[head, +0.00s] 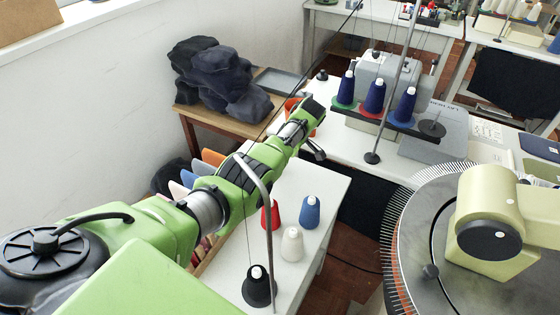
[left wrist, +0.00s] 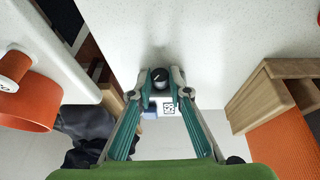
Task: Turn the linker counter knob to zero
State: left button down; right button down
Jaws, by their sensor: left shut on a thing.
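A small black round knob (left wrist: 160,76) shows in the left wrist view, in front of a pale speckled surface. My left gripper (left wrist: 160,88) has its two teal fingers closed around this knob, one tip on each side. A white label with black markings (left wrist: 169,107) sits just below it, too small to read. The knob's pointer setting cannot be made out. In the head view my left arm reaches up from the lower left, and its gripper is at the far end (head: 316,148); the knob is hidden there. The linker's round needle dial (head: 405,255) stands at the right. My right gripper is out of view.
A white table with red, white (head: 292,245) and blue (head: 310,212) yarn cones lies beside my left arm, with a bent metal rod (head: 266,205) close by. Dark fabric (head: 215,78) is piled behind. An orange bin (left wrist: 25,105) and wooden box (left wrist: 262,92) flank the gripper.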

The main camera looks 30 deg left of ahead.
pick_arm(q)
jog(key=c, duration=2.2)
grip_release()
jog(key=shift+o, duration=0.2)
jog(key=v, duration=1.2)
